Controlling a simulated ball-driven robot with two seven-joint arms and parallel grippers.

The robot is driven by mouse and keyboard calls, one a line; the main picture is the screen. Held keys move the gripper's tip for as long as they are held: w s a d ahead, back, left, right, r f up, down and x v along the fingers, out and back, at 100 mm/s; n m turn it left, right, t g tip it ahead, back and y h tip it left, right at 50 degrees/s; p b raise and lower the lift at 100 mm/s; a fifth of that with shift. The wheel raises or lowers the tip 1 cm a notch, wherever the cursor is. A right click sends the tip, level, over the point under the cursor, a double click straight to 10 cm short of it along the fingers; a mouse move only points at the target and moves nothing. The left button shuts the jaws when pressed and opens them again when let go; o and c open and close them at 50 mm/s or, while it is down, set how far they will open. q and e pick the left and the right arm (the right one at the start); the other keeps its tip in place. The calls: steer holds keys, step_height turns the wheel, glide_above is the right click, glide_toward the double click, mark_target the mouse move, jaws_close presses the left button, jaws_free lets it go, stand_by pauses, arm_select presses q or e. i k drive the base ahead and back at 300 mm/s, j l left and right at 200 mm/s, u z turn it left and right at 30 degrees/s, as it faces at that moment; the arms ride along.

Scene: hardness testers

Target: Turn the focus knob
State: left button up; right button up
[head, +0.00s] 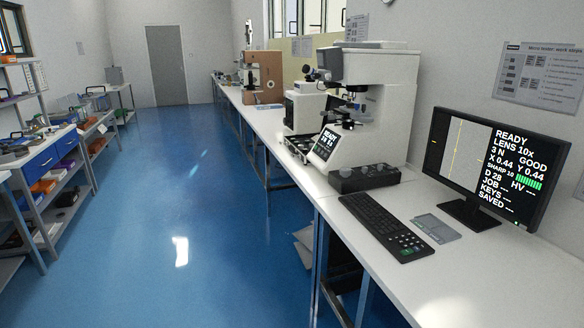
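A white hardness tester (385,100) stands on the long bench, with a dark turret and stage (350,105) on its left side and a tilted lit screen (325,145) at its base. I cannot clearly make out a focus knob on it. A dark box with rounded tops (365,179) sits in front of the tester. The monitor (495,165) reads READY, LENS 10x, GOOD and SHARP 10 with a green bar. Neither of my grippers is in the head view.
A black keyboard (385,225) and a flat grey pad (436,228) lie on the white bench (480,275) before the monitor. Shelves with bins (50,155) line the left. The blue floor (170,220) between is clear.

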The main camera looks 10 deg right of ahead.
mark_target(346, 173)
steer(key=i+j+z, duration=0.2)
steer(key=i, duration=0.9)
steer(key=i+l+z, duration=0.1)
steer(key=i+z, duration=0.15)
steer(key=z, duration=0.2)
steer(key=i+z, duration=0.55)
steer(key=z, duration=0.3)
steer(key=i+j+z, duration=0.15)
steer(key=i+z, duration=0.15)
steer(key=z, duration=0.15)
